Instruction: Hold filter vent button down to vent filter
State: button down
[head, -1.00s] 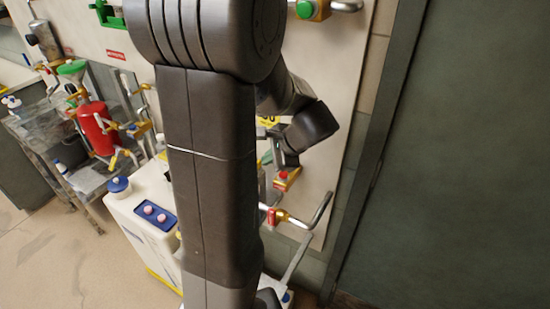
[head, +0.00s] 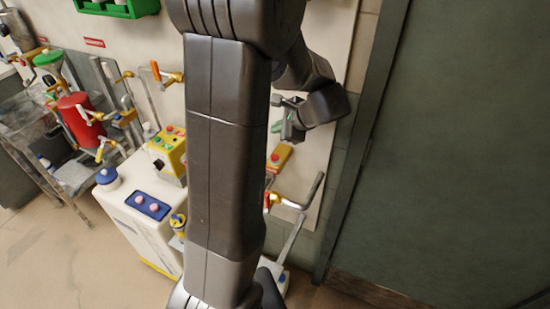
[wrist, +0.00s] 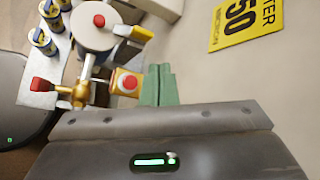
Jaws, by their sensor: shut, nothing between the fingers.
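A red button on a yellow box (head: 279,157) is on the pale wall panel, right of my arm in the head view. In the wrist view a red button on a yellow housing (wrist: 127,83) sits just left of my fingertips. No label shows which is the filter vent button. My gripper (head: 276,127) is above the box in the head view, and seems apart from it. In the wrist view its green fingers (wrist: 158,86) are shut together and empty. The wrist body hides what lies below them.
A yellow sign reading "50" (wrist: 246,22) is on the panel. A pipe with a red-handled brass valve (head: 290,201) is below the box. A white cabinet (head: 140,218) with a several-button yellow control box (head: 168,150) stands left. A dark green door (head: 440,150) is at right.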

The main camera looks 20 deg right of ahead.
aim_at(278, 158)
notch_tip(278, 158, down, 8)
jog(key=b, duration=0.5)
jog(key=shift+r, duration=0.2)
jog(key=shift+f+b, duration=0.1)
jog(key=shift+b, duration=0.2)
dwell(1.3)
jog(key=shift+f, duration=0.3)
jog(key=shift+f+b, duration=0.55)
jog(key=shift+b, duration=0.2)
dwell(0.4)
jog(key=shift+r, duration=0.15)
dwell(1.9)
jog(key=shift+r+p, duration=0.8)
jog(key=shift+r, duration=0.05)
notch_tip(278, 158, up, 5)
jog(key=p, duration=0.4)
